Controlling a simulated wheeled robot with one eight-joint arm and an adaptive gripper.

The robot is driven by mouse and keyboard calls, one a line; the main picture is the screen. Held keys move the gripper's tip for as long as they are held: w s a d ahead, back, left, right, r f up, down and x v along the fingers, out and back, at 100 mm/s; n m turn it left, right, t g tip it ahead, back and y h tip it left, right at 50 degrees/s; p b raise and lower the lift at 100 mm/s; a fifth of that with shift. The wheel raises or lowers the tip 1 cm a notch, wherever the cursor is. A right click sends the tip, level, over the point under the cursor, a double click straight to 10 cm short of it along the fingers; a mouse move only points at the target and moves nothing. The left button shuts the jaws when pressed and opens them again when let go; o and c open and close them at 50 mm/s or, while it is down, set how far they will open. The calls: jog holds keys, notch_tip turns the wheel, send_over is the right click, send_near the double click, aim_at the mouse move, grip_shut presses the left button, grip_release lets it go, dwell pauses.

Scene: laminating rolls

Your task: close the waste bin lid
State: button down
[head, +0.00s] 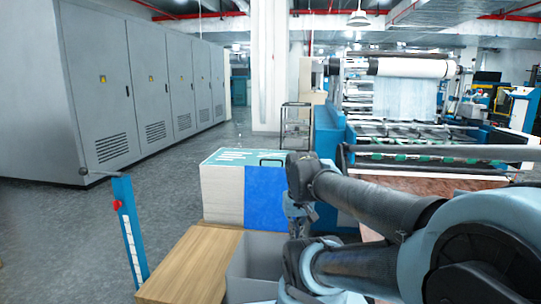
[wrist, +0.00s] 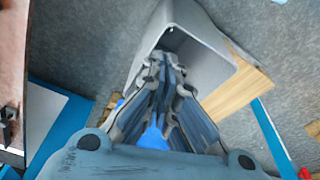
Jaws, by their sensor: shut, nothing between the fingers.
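A grey open-topped bin (head: 250,268) stands low in front of me in the head view, partly hidden by my arm. In the wrist view the bin (wrist: 212,72) shows its open mouth, with its rim just beyond my fingertips. I cannot make out a lid for certain. My gripper (wrist: 164,62) is shut and empty, pointing towards the bin's mouth. I cannot tell whether it touches the bin. In the head view my arm hides the fingertips.
A flat wooden surface (head: 190,262) adjoins the bin on its left. Behind stands a pale cabinet (head: 221,195) with a blue panel (head: 264,196). A blue post (head: 129,230) is at left. A laminating machine (head: 410,130) fills the right. Floor is clear at left.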

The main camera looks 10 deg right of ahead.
jog(key=w+r+m, duration=0.2)
jog(key=w+r, duration=1.5)
jog(key=w, duration=0.4)
jog(key=w+a+r+m+t+h, duration=0.1)
jog(key=w+r, duration=0.2)
jog(key=w, duration=0.8)
jog(key=w+r+m, duration=0.1)
jog(key=w+r, duration=0.2)
jog(key=w, duration=0.7)
notch_tip(320, 180, down, 9)
jog(key=shift+a+t, duration=0.3)
